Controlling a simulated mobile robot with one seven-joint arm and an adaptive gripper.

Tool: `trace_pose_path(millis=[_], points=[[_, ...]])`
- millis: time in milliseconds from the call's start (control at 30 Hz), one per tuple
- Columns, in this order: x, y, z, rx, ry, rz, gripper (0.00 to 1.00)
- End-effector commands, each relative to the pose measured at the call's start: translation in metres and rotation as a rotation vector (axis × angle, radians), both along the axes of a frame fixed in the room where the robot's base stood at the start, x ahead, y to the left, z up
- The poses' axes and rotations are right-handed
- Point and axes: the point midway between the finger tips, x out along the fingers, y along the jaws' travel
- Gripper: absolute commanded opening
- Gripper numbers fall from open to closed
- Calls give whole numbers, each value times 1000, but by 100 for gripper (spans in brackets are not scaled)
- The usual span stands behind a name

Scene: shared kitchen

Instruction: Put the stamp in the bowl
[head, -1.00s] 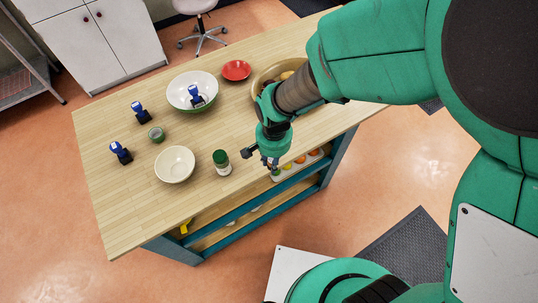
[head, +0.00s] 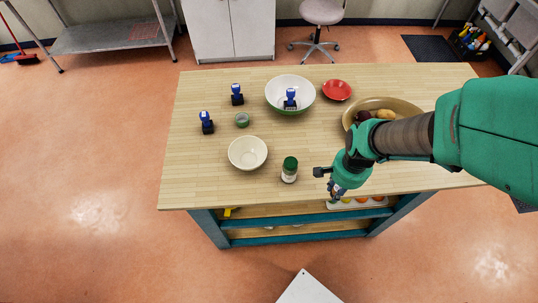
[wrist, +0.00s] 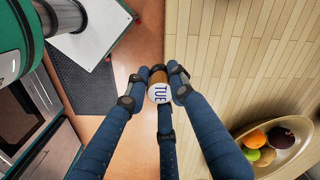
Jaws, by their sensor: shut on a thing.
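A blue-and-black stamp (head: 290,99) stands in the white bowl with a green outside (head: 276,84). A second stamp (head: 237,95) and a third stamp (head: 207,123) stand on the table at the left. A cream bowl (head: 247,153) sits nearer the front and looks empty. My gripper (head: 337,190) is at the table's front edge, right of the green-capped jar. In the wrist view its fingers (wrist: 158,83) are closed around a small brown-and-white round thing (wrist: 159,92) marked "TUE". Fingers hide part of it; I cannot tell just what it is.
The green-capped jar (head: 289,170), a green tape roll (head: 242,120), a red bowl (head: 337,89) and a tan fruit bowl (head: 400,103) stand on the wooden table (head: 190,175). My arm passes over the right side. A tray of round colored items (head: 358,202) is on the shelf below.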

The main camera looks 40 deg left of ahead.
Motion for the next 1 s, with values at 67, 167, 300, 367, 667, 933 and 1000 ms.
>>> trace_pose_path(millis=[67,167,300,367,667,933,1000], points=[[1,0,5,1,-2,0,0],[1,1,15,2,-3,0,0],[1,1,37,3,-3,0,0],[1,1,48,3,-4,0,0],[1,1,99,2,-3,0,0],[3,26,112,-1,-1,4,0],[4,36,113,-2,0,3,0]])
